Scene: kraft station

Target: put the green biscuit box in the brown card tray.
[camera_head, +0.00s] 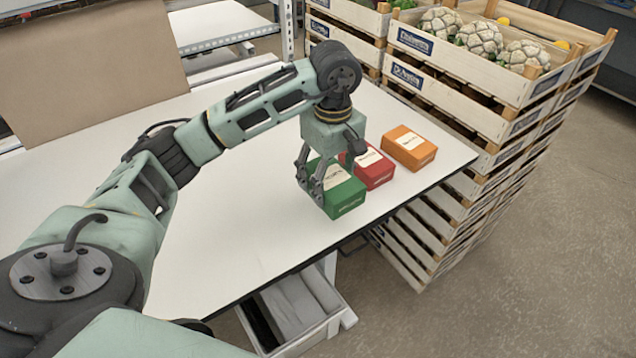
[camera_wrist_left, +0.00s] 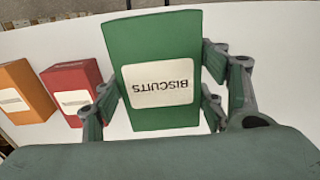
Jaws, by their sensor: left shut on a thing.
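The green biscuit box (camera_head: 343,196) is on the white table near its front edge, with its label up. In the left wrist view the box (camera_wrist_left: 150,45) fills the middle, and its label reads BISCUITS upside down. My left gripper (camera_head: 331,178) is over the box from above, with its fingers shut on the box's two sides. The fingers also show in the left wrist view (camera_wrist_left: 158,108). Whether the box touches the table is hard to tell. My right gripper is not in view. I cannot make out a brown card tray for certain.
A red box (camera_head: 378,170) stands close beside the green box, and an orange box (camera_head: 409,146) stands beyond it. Stacked wooden crates (camera_head: 455,68) with cauliflowers line the table's right side. A large brown board-like surface (camera_head: 90,70) is at the upper left. The table (camera_head: 225,235) is bare at front left.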

